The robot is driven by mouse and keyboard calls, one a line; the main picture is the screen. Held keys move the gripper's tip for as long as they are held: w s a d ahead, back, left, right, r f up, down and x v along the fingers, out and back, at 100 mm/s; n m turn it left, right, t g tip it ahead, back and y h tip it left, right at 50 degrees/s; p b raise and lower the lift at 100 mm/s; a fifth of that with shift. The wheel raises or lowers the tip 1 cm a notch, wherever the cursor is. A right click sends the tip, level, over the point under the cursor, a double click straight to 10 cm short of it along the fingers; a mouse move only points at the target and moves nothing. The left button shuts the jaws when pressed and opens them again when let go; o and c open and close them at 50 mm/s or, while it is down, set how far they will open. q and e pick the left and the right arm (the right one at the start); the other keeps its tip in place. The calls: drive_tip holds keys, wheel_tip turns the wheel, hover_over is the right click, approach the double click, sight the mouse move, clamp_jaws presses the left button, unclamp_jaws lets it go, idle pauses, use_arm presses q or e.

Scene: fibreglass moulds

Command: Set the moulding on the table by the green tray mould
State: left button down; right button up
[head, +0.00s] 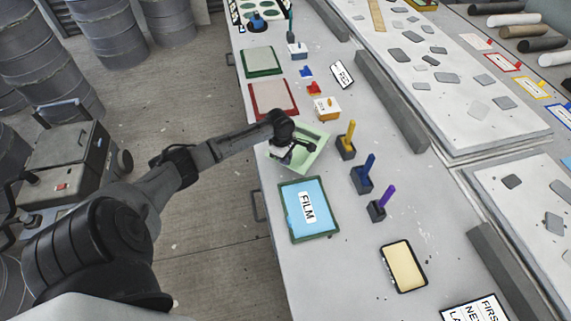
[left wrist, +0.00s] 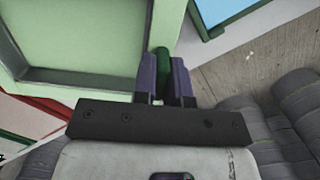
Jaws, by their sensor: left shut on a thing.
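My left gripper (head: 288,150) is shut on the pale green, open-topped moulding (head: 315,152). In the left wrist view its fingers (left wrist: 164,88) close on a dark green piece at the side of the moulding (left wrist: 85,30). The moulding is at the table's left edge; I cannot tell whether it touches the table. A tray mould with a green rim and pale inside (head: 262,61) lies farther up the table, beyond a red-rimmed one. A second green-rimmed tray (head: 309,208), covered by blue film marked FILM, lies just nearer than the moulding. My right gripper is not in view.
The red-rimmed tray (head: 273,98) lies between the moulding and the far green-rimmed mould. Yellow, blue and purple-handled tools in dark holders (head: 346,147) stand right of the moulding. A yellow tray (head: 403,266) lies nearer. A grey bar (head: 392,99) runs along the right. Bare table shows around the tools.

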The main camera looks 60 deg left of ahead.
use_arm(q)
drive_tip(key=shift+f+b, duration=0.4)
drive_tip(key=shift+f, duration=1.7)
drive_tip(key=c, duration=1.2)
unclamp_jaws()
drive_tip(key=shift+f, duration=0.1)
drive_tip(key=shift+o, duration=0.2)
